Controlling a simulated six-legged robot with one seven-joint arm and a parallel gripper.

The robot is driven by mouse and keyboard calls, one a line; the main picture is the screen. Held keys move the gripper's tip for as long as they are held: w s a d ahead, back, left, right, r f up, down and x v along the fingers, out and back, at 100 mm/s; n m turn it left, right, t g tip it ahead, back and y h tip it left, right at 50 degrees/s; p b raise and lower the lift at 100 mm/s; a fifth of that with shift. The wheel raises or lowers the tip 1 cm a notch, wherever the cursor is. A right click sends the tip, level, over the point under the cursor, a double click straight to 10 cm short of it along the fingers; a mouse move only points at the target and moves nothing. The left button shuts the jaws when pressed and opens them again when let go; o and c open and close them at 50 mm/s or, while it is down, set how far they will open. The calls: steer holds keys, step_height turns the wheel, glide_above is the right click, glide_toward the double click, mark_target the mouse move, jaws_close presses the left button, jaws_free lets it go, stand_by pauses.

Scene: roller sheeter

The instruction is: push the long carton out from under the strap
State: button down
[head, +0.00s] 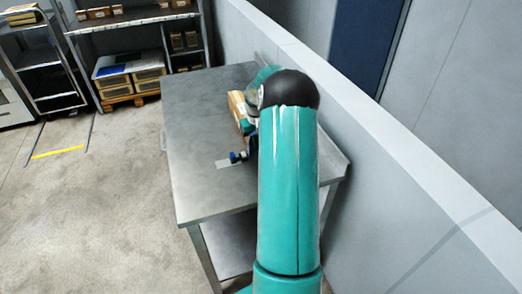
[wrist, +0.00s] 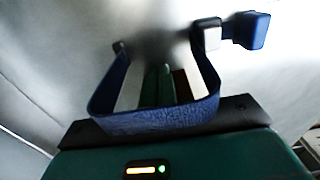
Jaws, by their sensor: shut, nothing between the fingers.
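The long carton (head: 236,108) is brown and lies on the metal table, partly hidden behind my teal arm. A blue strap (wrist: 150,116) curves in a wide loop across the wrist view. Beside its right end are a pale block and a dark blue block (wrist: 252,30). The head view shows a small dark blue piece (head: 238,156) on the table near the carton's near end. My gripper (wrist: 160,82) is shut and empty, low by the strap. The wrist view is blurred, so I cannot tell whether the gripper touches the carton or the strap.
The metal table (head: 198,135) is bare to the left of the carton. A low pale wall (head: 400,165) runs along its right side. Shelves with boxes (head: 130,65) stand at the back left. The concrete floor left of the table is open.

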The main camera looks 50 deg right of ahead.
steer(key=w+d, duration=0.2)
steer(key=w, duration=0.1)
steer(key=w+d, duration=0.2)
steer(key=w, duration=0.1)
steer(key=w+d, duration=0.1)
steer(key=w, duration=0.2)
steer(key=shift+w+d, duration=0.4)
steer(key=shift+s+a, duration=0.1)
